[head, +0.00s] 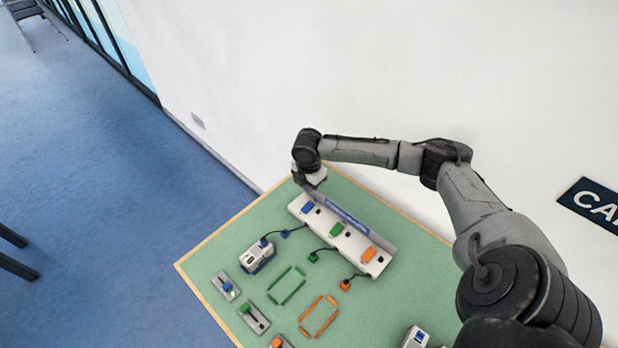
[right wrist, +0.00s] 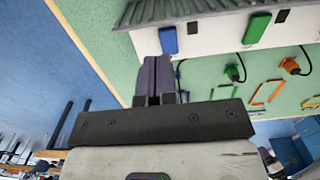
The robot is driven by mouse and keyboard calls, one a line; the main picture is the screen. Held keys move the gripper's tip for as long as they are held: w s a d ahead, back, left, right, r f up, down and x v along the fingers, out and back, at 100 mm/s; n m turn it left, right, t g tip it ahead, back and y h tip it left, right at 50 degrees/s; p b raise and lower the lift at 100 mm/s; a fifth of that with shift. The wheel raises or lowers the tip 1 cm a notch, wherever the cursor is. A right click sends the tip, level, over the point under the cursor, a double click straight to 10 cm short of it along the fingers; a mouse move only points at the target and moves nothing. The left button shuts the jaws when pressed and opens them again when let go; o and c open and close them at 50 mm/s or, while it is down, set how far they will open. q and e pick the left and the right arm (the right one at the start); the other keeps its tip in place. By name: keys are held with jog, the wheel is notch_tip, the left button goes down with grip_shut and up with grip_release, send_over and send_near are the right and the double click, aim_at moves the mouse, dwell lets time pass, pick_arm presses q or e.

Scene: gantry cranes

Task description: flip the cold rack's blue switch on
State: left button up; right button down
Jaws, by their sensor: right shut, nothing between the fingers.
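A white rack (head: 322,219) with a blue label strip along its back edge stands on the green table. The blue switch (head: 307,206) is at its left end, beside a green switch (head: 337,229) and an orange switch (head: 368,255). My right gripper (head: 309,184) is just behind the blue switch end of the rack, partly hidden by its own wrist. In the right wrist view its purple-grey fingers are shut and empty, with their tips close to the blue switch (right wrist: 168,40); I cannot tell whether they touch. My left gripper is not in view.
A grey-white block (head: 257,254) with a blue cable plug sits left in front of the rack. Green (head: 287,285) and orange (head: 319,317) outlines and small slider switches (head: 226,286) lie nearer. A white wall (head: 400,80) rises behind the table.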

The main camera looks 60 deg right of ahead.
aim_at(310, 200)
notch_tip(310, 200, down, 6)
jog(key=shift+f+b, duration=0.1)
jog(key=shift+b, duration=0.55)
jog(key=shift+d, duration=0.1)
jog(key=shift+d+f+y+p, duration=0.1)
jog(key=shift+f+y+p, duration=0.1)
jog(key=shift+y+p, duration=0.15)
jog(key=shift+r+p, duration=0.8)
jog(key=shift+p, duration=0.25)
